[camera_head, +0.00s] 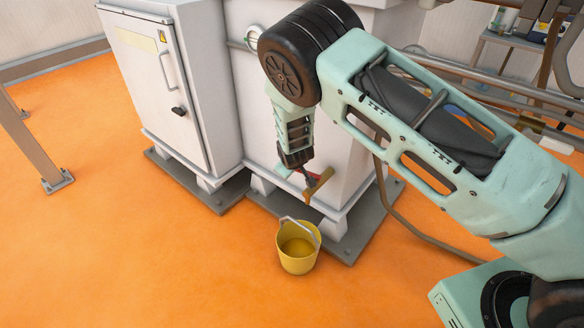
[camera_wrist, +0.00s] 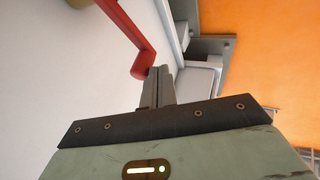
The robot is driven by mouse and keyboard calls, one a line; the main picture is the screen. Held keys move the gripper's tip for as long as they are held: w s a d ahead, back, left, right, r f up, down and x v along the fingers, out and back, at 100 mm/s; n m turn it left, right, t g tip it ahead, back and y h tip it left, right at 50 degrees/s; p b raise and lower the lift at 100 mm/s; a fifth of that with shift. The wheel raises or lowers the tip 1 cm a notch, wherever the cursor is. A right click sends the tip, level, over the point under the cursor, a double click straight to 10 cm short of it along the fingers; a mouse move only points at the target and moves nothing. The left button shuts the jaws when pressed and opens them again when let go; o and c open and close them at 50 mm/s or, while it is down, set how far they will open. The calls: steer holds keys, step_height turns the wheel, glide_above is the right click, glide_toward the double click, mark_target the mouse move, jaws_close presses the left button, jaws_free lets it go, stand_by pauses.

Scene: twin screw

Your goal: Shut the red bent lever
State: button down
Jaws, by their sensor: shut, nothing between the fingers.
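The red bent lever (camera_wrist: 124,27) shows in the wrist view. It slants down from the top edge and bends to a short end beside the fingertips. My gripper (camera_wrist: 160,73) is shut and empty, its tips right next to the lever's bent end; I cannot tell whether they touch. The lever is mostly hidden there by the gripper and spout, with only a little red showing.
A yellow bucket (camera_head: 298,255) with a raised handle stands on the orange floor below the spout. A white cabinet with a door (camera_head: 150,90) stands to the left. Grey base plates (camera_head: 352,238) edge the cabinets. Pipes run at the right.

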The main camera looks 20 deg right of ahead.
steer(key=shift+w+d, duration=0.3)
steer(key=shift+w, duration=0.45)
stand_by(0.3)
